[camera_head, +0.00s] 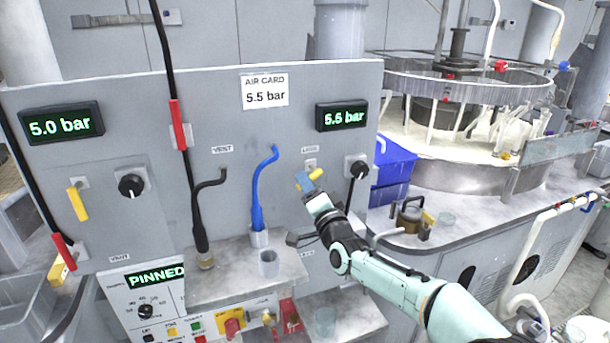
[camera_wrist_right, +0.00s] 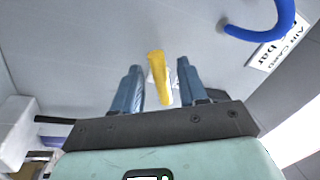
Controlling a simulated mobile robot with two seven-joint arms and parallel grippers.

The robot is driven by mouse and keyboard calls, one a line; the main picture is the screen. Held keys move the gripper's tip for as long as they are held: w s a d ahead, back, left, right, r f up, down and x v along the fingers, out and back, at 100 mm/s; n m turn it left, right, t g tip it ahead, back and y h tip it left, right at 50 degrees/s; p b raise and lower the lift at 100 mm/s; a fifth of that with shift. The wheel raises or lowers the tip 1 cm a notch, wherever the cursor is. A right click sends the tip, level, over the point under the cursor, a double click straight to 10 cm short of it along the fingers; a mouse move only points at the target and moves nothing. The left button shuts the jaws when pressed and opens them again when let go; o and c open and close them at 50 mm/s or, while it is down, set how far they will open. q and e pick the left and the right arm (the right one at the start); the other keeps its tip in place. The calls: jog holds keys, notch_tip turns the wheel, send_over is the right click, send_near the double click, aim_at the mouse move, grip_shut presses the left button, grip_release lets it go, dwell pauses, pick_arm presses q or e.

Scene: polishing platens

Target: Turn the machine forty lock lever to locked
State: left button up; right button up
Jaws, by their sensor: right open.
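A yellow lever (camera_head: 316,174) sits on the right side of the grey panel, under a small label that is too small to read surely. In the right wrist view the yellow lever (camera_wrist_right: 157,70) stands between the two blue fingers of my right gripper (camera_wrist_right: 160,88), with a gap on each side. In the head view my right gripper (camera_head: 309,187) is open at the lever, and partly hides it. Another yellow lever (camera_head: 77,205) hangs on the left side of the panel. My left gripper is in neither view.
A blue hose (camera_head: 259,190) and a black hose (camera_head: 197,210) hang left of my right gripper. A black knob (camera_head: 357,170) is close on its right. A grey shelf (camera_head: 225,290) juts out below. A blue bin (camera_head: 393,165) stands further right.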

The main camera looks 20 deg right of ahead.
jog(key=shift+p+x, duration=0.35)
jog(key=shift+x, duration=0.7)
grip_shut()
